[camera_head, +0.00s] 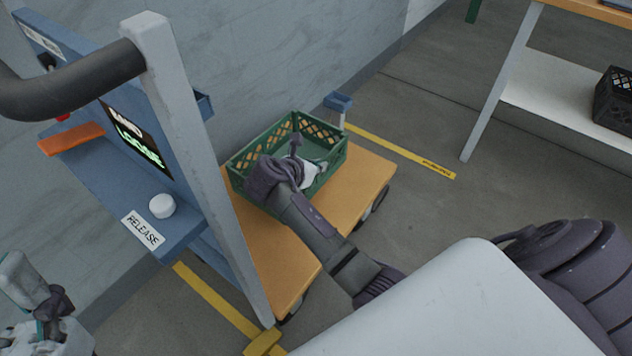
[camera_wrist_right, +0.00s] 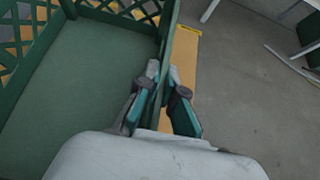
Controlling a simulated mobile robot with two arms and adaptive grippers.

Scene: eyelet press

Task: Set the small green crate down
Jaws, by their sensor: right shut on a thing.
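The small green crate (camera_head: 262,141) is over the orange top of a low cart (camera_head: 365,185) in the head view. It looks level and empty. I cannot tell whether its bottom touches the cart top. My right gripper (camera_head: 314,172) is at the crate's near right wall, partly hidden by my own wrist. In the right wrist view, my right gripper (camera_wrist_right: 164,90) has one finger on each side of the crate's wall, shut on it. The crate's green floor (camera_wrist_right: 95,75) fills the left there. My left gripper (camera_head: 45,305) is at the bottom left, away from the crate.
A blue press (camera_head: 185,215) with a grey post, a lit screen and a white knob stands left of the cart, close to it. Yellow tape (camera_head: 400,150) marks the floor behind. A table with a shelf (camera_head: 560,95) and a dark crate (camera_head: 615,95) is at right.

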